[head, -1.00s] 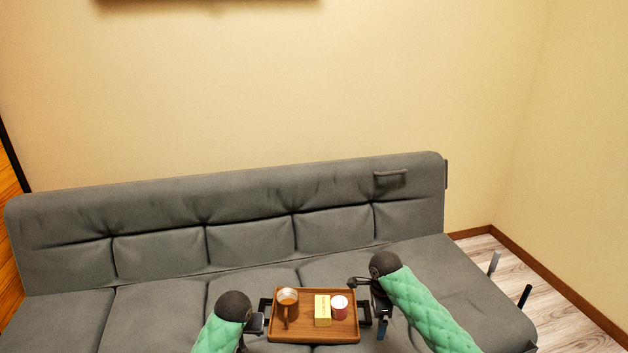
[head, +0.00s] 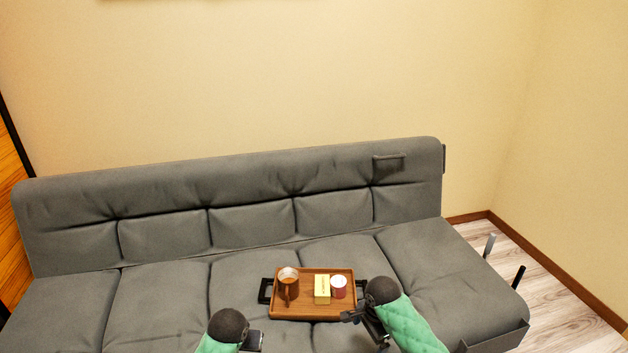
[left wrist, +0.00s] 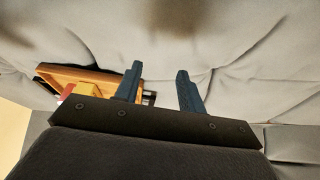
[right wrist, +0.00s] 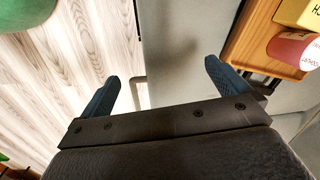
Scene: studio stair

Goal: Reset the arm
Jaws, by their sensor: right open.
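My left gripper (left wrist: 158,68) is open and empty in the left wrist view, its two blue fingers apart. In the head view it (head: 254,341) is below and left of the wooden tray (head: 305,319), clear of the tray's left handle (head: 265,291). My right gripper (right wrist: 161,70) is open and empty in the right wrist view, with the tray beyond it to the right.
The tray rests on the grey sofa seat (head: 160,300). It carries a brown mug (head: 288,291), a yellow box (head: 322,289) and a red can with a pale top (head: 339,291). Wooden floor (head: 545,295) lies right of the sofa. The wall (head: 300,80) stands behind.

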